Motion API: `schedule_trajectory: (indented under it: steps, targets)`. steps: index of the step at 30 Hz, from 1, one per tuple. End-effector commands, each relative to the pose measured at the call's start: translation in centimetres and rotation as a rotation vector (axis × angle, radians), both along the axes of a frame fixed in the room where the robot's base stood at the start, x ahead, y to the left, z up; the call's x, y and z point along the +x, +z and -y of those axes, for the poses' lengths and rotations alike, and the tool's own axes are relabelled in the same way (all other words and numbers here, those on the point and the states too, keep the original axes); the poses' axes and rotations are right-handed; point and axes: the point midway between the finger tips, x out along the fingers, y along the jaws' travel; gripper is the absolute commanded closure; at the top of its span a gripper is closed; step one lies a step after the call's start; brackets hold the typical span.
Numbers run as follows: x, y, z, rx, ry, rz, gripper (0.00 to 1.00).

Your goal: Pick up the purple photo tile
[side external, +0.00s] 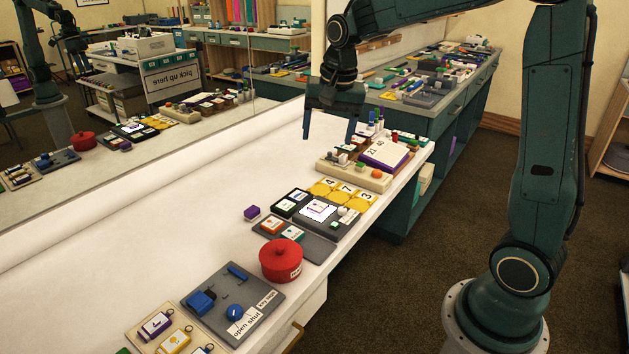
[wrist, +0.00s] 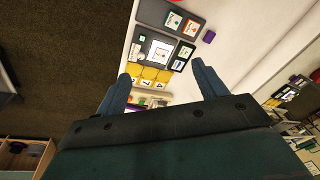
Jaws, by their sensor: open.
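A small purple block (side external: 251,212) lies on the white bench, left of the grey tray. It looks like the purple photo tile, but its face is too small to read. It also shows in the wrist view (wrist: 209,36), near the top right. An orange-framed tile (side external: 272,224) and a teal-framed tile (side external: 292,233) lie on the grey tray (side external: 318,248). My gripper (side external: 329,138) is open and empty, high above the bench and apart from the block. In the wrist view its fingers (wrist: 161,68) spread on either side of the yellow tiles.
A grey board holds a white picture card (side external: 319,210). Yellow number tiles (side external: 346,191) and a cream rack (side external: 352,174) stand further back. A red lidded pot (side external: 281,260) and a grey latch board (side external: 233,300) stand nearer. A mirror runs along the left; the bench's left side is clear.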

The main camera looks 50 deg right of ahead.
Motion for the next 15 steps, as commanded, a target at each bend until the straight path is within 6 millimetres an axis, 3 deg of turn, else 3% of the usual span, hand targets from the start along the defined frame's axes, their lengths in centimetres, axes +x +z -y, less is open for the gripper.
schedule_trajectory:
  steps: [6, 15]
  targets:
    - [3.7, -3.5, 2.8, 0.034, -0.174, -0.051, 0.29]
    - [7.6, -9.2, 6.6, 0.073, -0.412, -0.118, 0.29]
